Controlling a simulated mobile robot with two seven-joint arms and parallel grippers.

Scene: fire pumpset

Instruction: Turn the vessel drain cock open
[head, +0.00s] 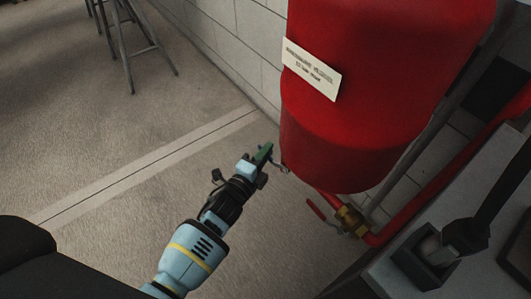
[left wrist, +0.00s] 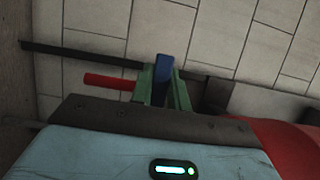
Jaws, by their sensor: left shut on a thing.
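The red vessel (head: 350,150) stands at upper right in the head view, with a pale label plate on its side. My left gripper (head: 264,154) is at the vessel's lower left edge. Its green fingers (left wrist: 164,90) are shut on a blue handle (left wrist: 163,68), apparently the drain cock's lever. In the head view the fingers hide the handle; only a small bent metal piece (head: 284,168) shows between them and the vessel. The cock's body and how far it is turned cannot be made out.
A brass valve (head: 350,218) with a red lever (head: 316,209) sits on red pipe below the vessel. A grey pipe runs behind it. A grey block with dark fittings (head: 422,256) fills the lower right. The floor at left is clear up to a stool (head: 128,50).

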